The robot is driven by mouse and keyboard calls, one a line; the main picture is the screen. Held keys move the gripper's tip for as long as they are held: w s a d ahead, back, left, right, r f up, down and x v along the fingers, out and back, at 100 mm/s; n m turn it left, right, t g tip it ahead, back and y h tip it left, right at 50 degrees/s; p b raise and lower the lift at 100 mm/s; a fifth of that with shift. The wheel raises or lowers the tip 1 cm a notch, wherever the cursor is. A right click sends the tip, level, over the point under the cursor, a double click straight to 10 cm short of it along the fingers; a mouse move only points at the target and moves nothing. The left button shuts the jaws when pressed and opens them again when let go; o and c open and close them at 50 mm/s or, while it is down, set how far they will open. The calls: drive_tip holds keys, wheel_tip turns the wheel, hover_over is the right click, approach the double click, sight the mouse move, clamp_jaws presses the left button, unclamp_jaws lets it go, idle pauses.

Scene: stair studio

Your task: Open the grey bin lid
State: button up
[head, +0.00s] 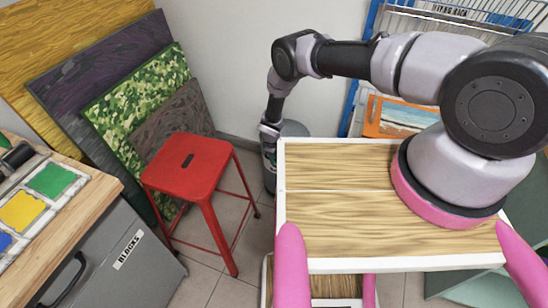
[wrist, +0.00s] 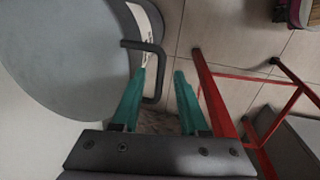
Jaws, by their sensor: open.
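The grey bin lid (wrist: 70,50) fills the left of the wrist view as a large rounded grey surface. A dark loop handle (wrist: 157,72) sticks out from its right edge, beside a white label. My gripper (wrist: 162,78) is open, with teal fingers either side of the handle's outer bar in the picture. Whether either finger touches the bar I cannot tell. In the head view a bit of grey rounded bin top (head: 294,129) shows behind my forearm; my own wooden deck and arm hide the rest, and the fingertips cannot be made out there.
A red stool (head: 188,162) stands left of my arm; its red legs (wrist: 215,95) are close right of my fingers in the wrist view. Panels (head: 135,95) lean on the wall. A grey drawer cabinet (head: 125,265) is at lower left.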

clamp_jaws()
idle(1.4)
